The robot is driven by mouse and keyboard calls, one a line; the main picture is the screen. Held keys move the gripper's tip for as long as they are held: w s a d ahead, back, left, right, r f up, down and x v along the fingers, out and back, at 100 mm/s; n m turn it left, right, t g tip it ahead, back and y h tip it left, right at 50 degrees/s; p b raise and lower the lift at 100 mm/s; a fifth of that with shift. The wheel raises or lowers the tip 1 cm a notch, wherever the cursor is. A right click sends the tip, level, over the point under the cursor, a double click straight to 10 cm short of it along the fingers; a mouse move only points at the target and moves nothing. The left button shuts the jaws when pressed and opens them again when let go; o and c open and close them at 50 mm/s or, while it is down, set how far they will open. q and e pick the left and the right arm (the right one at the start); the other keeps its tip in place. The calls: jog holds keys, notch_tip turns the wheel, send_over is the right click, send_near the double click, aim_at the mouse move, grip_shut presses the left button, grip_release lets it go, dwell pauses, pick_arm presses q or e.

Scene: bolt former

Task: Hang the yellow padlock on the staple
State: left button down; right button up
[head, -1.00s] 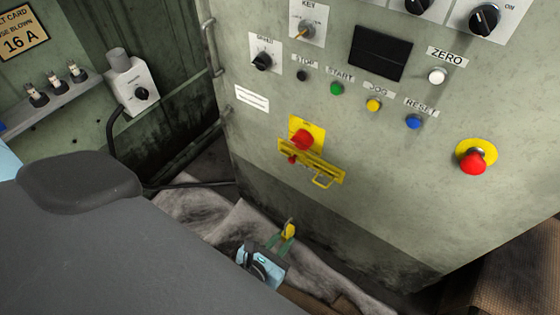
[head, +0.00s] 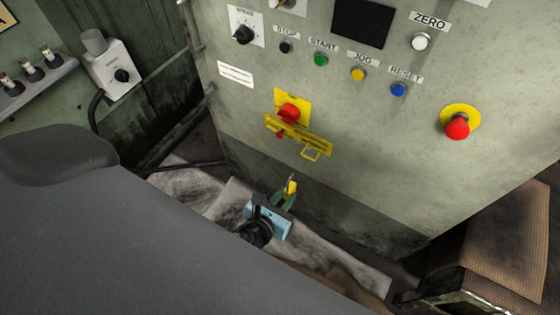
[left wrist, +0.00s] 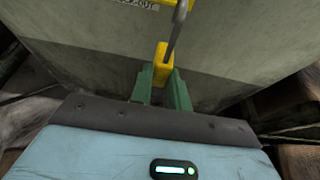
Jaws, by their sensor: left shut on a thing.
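My left gripper (head: 284,198) is shut on the yellow padlock (head: 291,187), which is held in front of the lower part of the grey-green cabinet. In the left wrist view, the padlock (left wrist: 163,58) sits between the green fingers (left wrist: 161,78), with its grey shackle pointing up. The staple (head: 311,153) is a yellow loop at the right part of a yellow hasp bar (head: 300,134) on the cabinet front. The padlock is below the staple and apart from it. My right gripper is not in view.
A red knob (head: 288,113) on a yellow plate is just above the hasp bar. A red emergency button (head: 457,127) is to the right. Crumpled grey cloth (head: 220,207) lies on the floor below. A brown mesh-covered thing (head: 510,245) stands at the lower right.

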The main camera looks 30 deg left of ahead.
aim_at(293, 185)
pick_arm(q)
jog(key=shift+w, duration=0.95)
jog(key=shift+w+d+b, duration=0.1)
jog(key=shift+w+b, duration=0.2)
jog(key=shift+w, duration=1.1)
jog(key=b+x, duration=0.3)
jog(key=x, duration=0.2)
jog(key=shift+w+f+b, duration=0.15)
jog(key=shift+f+b, duration=0.25)
jog(key=shift+f, duration=0.1)
jog(key=c, duration=1.3)
grip_release()
jog(key=shift+o, duration=0.2)
